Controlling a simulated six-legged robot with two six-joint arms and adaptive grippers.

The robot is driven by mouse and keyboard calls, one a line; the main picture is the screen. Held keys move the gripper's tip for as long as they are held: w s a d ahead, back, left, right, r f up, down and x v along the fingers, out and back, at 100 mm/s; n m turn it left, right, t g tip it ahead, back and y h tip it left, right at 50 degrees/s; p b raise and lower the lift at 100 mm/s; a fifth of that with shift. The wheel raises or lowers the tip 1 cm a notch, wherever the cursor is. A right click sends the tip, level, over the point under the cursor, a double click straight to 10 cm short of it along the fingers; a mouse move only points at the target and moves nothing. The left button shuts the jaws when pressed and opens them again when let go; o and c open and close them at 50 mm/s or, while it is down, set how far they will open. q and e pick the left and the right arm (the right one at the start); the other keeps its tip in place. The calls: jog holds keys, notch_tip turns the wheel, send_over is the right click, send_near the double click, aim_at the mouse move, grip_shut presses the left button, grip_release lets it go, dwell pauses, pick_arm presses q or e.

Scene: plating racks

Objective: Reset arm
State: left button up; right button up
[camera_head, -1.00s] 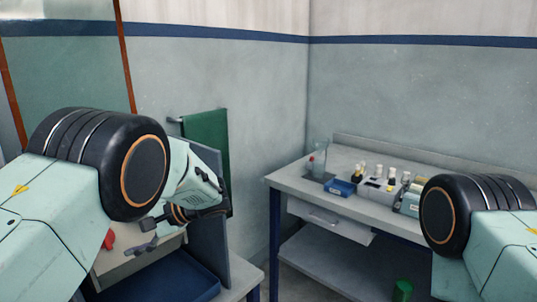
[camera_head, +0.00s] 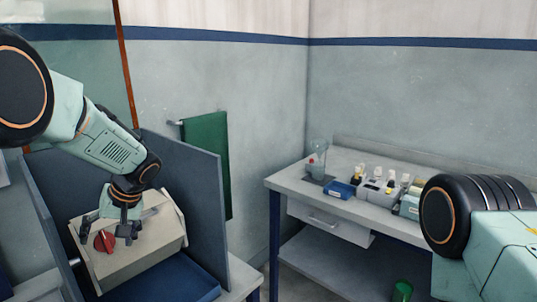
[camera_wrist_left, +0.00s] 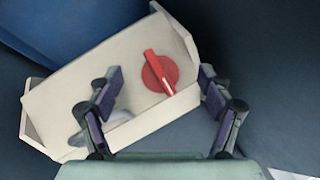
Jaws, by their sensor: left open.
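My left gripper (camera_head: 109,236) is in the head view at the lower left, pointing down over a beige box (camera_head: 150,253) with a red knob (camera_head: 104,241). In the left wrist view the gripper (camera_wrist_left: 160,85) is open, its two fingers apart on either side of the red knob (camera_wrist_left: 160,73), with nothing held. I cannot tell whether a finger touches the knob. A grey lever-like part lies partly behind the left finger on the beige box (camera_wrist_left: 60,100). Only part of my right arm shows at the right edge of the head view; its gripper is out of sight.
Grey-blue panels (camera_head: 190,185) stand around the beige box, and a blue tray (camera_head: 170,283) lies in front of it. A green towel (camera_head: 206,160) hangs on the wall. The right bench (camera_head: 300,184) carries a beaker, a blue box and several bottles. A green cylinder (camera_head: 402,291) stands below.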

pick_arm(q)
jog(key=shift+a+f+n+t+h+b, duration=0.15)
jog(key=shift+n+t+h+b, duration=0.15)
jog(key=shift+n+h+b, duration=0.3)
jog(key=n+b, duration=0.1)
jog(key=b, duration=0.1)
jog(key=n+t+h+b, duration=0.1)
jog(key=b, duration=0.1)
jog(key=shift+s+a+t+h, duration=0.1)
jog(key=shift+s+t+h, duration=0.1)
jog(key=shift+t+h, duration=0.1)
jog(key=shift+n, duration=0.3)
jog(key=shift+r, duration=0.2)
jog(key=shift+f, duration=0.1)
